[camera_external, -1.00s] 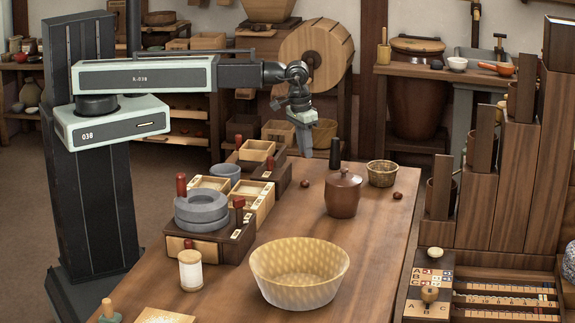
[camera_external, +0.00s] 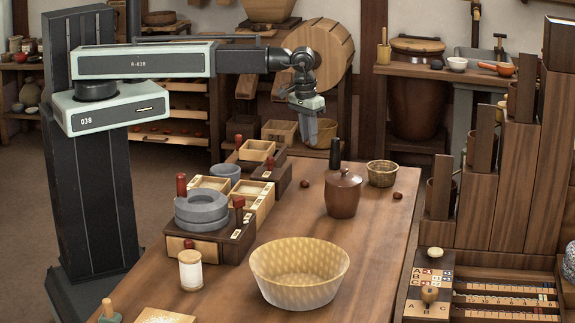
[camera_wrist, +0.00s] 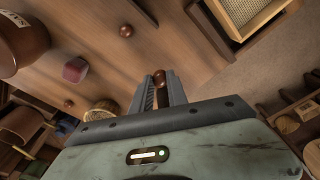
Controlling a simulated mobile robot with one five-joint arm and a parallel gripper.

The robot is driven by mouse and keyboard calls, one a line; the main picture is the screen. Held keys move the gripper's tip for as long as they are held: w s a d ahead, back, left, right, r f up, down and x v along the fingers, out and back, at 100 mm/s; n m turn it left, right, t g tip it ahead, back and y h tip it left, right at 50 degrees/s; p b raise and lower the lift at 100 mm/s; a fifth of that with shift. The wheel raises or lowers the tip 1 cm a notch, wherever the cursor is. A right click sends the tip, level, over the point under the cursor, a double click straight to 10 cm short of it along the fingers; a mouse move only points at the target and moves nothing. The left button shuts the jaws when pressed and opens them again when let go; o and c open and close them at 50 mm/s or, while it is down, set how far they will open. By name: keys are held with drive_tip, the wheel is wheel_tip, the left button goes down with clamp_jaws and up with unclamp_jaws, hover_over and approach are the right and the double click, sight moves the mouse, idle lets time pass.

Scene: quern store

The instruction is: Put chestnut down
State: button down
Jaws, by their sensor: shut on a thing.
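In the wrist view my gripper (camera_wrist: 160,90) is shut on a small brown chestnut (camera_wrist: 159,77) at its fingertips. In the outside view my gripper (camera_external: 317,133) hangs in the air over the far end of the table, and the held chestnut cannot be made out there. One loose chestnut (camera_external: 305,184) lies on the table left of the lidded jar. Another loose chestnut (camera_external: 397,195) lies near the right edge, in front of the small basket. Both loose chestnuts also show in the wrist view (camera_wrist: 126,31).
The brown lidded jar (camera_external: 342,197) and the small woven basket (camera_external: 382,174) stand near the far end. A large woven bowl (camera_external: 299,278) looks empty at the front. A stone quern (camera_external: 201,208) and wooden boxes (camera_external: 256,150) line the left side. The table's middle (camera_external: 285,215) is clear.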

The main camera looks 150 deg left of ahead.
drive_tip(key=w+d, duration=0.6)
drive_tip(key=w, duration=0.4)
drive_tip(key=m, duration=0.5)
hover_over(272, 237)
wheel_tip(272, 237, down, 10)
drive_tip(key=b, duration=1)
drive_tip(key=shift+d+f, duration=0.1)
drive_tip(key=shift+d, duration=0.05)
drive_tip(key=shift+r, duration=0.25)
drive_tip(key=shift+f, duration=0.2)
drive_tip(key=c, duration=1.3)
unclamp_jaws()
drive_tip(key=shift+r, duration=0.1)
